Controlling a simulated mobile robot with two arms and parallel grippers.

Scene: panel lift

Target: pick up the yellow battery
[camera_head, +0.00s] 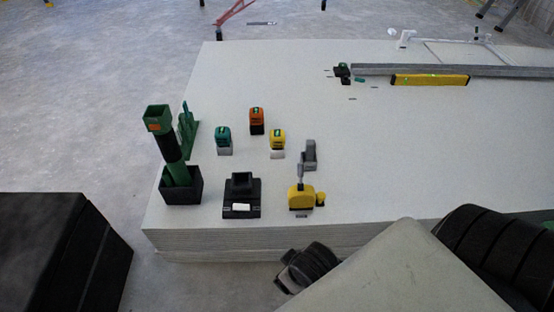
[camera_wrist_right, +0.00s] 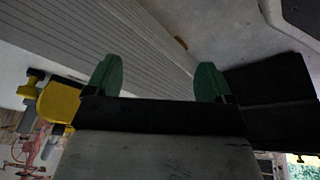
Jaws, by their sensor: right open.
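The yellow battery (camera_head: 277,138) stands upright on a light base on top of the panel stack, right of the teal battery (camera_head: 223,137) and in front of the orange battery (camera_head: 256,120). My right gripper shows in the wrist view (camera_wrist_right: 157,80) with its two green fingertips wide apart and nothing between them. That view shows the layered side of the stack (camera_wrist_right: 100,35) beyond the fingers; I cannot make out the yellow battery there. My right arm enters the head view from the lower right, in front of the stack. My left gripper is not in view.
A black charger (camera_head: 241,190), a yellow tool (camera_head: 301,196) and a black holder (camera_head: 181,188) with a green tool stand along the stack's front. A grey piece (camera_head: 309,155) is right of the yellow battery. A yellow level (camera_head: 430,80) lies farther back. A dark box (camera_head: 60,250) is at lower left.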

